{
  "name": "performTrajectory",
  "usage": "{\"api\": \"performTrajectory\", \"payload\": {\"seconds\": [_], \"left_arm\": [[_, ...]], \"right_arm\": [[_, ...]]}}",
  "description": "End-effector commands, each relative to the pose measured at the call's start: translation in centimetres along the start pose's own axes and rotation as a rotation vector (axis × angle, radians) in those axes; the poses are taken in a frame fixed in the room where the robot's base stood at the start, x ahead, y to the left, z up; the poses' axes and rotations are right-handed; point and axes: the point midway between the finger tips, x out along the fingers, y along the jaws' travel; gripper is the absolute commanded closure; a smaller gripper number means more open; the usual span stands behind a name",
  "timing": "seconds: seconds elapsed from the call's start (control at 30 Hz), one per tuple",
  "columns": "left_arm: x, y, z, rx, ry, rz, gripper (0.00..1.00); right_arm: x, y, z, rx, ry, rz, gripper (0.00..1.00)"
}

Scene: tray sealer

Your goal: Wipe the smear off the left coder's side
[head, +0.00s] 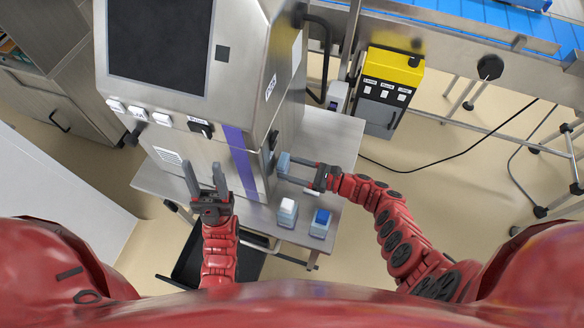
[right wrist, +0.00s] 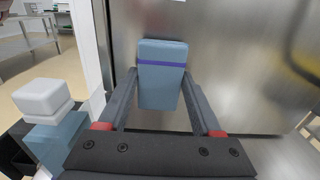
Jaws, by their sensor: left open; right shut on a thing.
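The coder (head: 228,150) is a steel cabinet with a dark screen and a purple stripe down its front. Its steel side (right wrist: 235,60) fills much of the right wrist view. My right gripper (head: 284,170) is shut on a blue-grey block (right wrist: 162,95) with a purple band, at the cabinet's lower right side. I cannot tell whether the block touches the steel. A dark, blurred streak shows on the steel at the right of the wrist view; I cannot tell smear from reflection. My left gripper (head: 206,180) is open and empty before the cabinet's front.
A white-topped block (head: 287,208) and a blue-topped block (head: 321,220) stand on the steel table (head: 340,150) near my right gripper. A yellow and grey box (head: 390,85) and a blue conveyor (head: 460,18) are to the right. A black cable crosses the floor.

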Motion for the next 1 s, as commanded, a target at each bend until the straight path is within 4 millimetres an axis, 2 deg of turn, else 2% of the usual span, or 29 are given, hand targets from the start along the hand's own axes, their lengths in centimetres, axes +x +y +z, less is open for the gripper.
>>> {"api": "performTrajectory", "payload": {"seconds": [0.67,1.0], "left_arm": [[-0.4,0.0,0.1,0.0,0.0,0.0,0.5],[-3.1,0.1,0.5,0.0,0.0,0.0,0.5]], "right_arm": [[1.1,-0.1,0.0,-0.001,-0.001,0.001,0.78],[0.9,-2.9,-0.5,-0.003,-0.001,0.001,0.78]]}}
